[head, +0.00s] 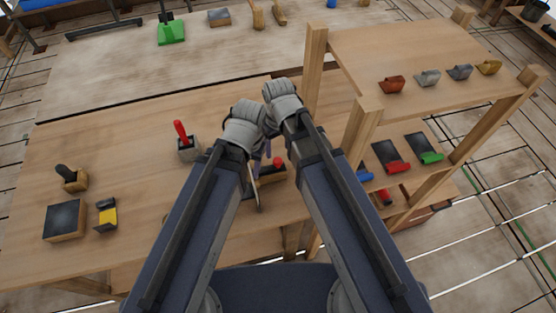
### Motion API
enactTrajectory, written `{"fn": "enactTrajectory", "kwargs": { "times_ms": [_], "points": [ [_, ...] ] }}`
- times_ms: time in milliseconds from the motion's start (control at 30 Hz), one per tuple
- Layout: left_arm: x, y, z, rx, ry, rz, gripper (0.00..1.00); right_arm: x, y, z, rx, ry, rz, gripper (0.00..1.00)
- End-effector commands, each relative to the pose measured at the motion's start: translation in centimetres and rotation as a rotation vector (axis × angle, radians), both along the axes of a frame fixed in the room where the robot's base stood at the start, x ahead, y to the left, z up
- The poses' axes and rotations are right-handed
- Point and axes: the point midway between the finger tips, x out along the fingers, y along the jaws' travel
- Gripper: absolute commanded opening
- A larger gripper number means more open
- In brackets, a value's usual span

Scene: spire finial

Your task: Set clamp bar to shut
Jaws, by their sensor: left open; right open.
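My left gripper (245,127) and my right gripper (281,95) are close together over the middle of the workbench. My wrists hide most of their fingers. Both are open, and I see nothing held. Below them, between my forearms, is a wooden block with a red knob (278,163), partly hidden. A thin pale bar (254,190) slants beside it, near the bench's front edge. To the left stands a grey block with an upright red lever (181,133). I cannot tell for sure which of these is the clamp bar.
The workbench (120,145) has free room at the left and back. A dark-topped block (65,221), a yellow-marked block (107,215) and a dark-handled block (73,180) sit at the left. A wooden shelf (400,45) with several scoops stands close at the right.

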Motion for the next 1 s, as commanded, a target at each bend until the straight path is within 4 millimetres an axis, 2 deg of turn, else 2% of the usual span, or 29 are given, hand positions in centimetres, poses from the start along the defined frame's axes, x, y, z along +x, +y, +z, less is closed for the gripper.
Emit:
{"fn": "enactTrajectory", "kwargs": {
  "times_ms": [33,433,600,867,1000],
  "points": [
    [0.0,0.0,-1.0,0.000,0.000,0.000,0.50,0.0,0.0,-1.0,0.000,0.000,0.000,0.69],
    [0.0,0.0,-5.9,0.000,0.000,0.001,0.50,0.0,0.0,-5.9,0.000,0.000,0.000,0.69],
    [0.0,0.0,-6.5,0.000,0.000,0.001,0.50,0.0,0.0,-6.5,0.000,0.000,0.000,0.69],
    [0.0,0.0,-6.4,0.000,0.000,0.001,0.50,0.0,0.0,-6.4,0.000,0.000,0.000,0.69],
    [0.0,0.0,-6.4,0.000,0.000,0.001,0.50,0.0,0.0,-6.4,0.000,0.000,0.000,0.53]
  ]
}}
